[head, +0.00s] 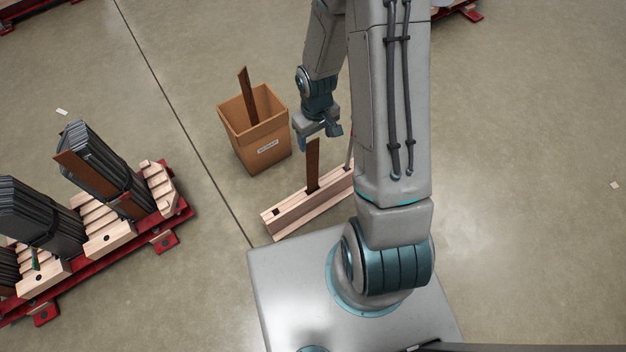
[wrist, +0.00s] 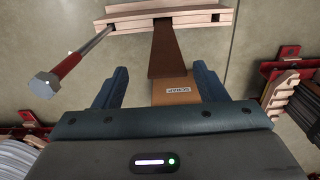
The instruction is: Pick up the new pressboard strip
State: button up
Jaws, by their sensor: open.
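The brown pressboard strip (head: 313,164) stands upright in a slot of the pale wooden holder (head: 290,214). In the wrist view the strip (wrist: 166,50) rises from the holder (wrist: 205,19) toward the camera. My gripper (head: 320,133) is open and empty, just above the strip's top end. In the wrist view the strip's near end lies between the two fingers of my gripper (wrist: 160,88), with space on both sides. I cannot tell how far the fingertips are from the strip in depth.
A cardboard scrap box (head: 255,140) holding another brown strip (head: 246,95) stands left of the holder. Red racks with dark core stacks (head: 98,165) are at left.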

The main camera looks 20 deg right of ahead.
aim_at(312, 150)
jog(key=f+b, duration=0.1)
jog(key=f, duration=0.1)
jog(key=f+b, duration=0.1)
jog(key=f, duration=0.1)
jog(key=f+b, duration=0.1)
jog(key=f, duration=0.1)
jog(key=shift+w+a+f, duration=0.15)
jog(key=shift+a+f, duration=0.15)
jog(key=shift+a, duration=0.1)
jog(key=shift+r, duration=0.1)
jog(key=c, duration=1.4)
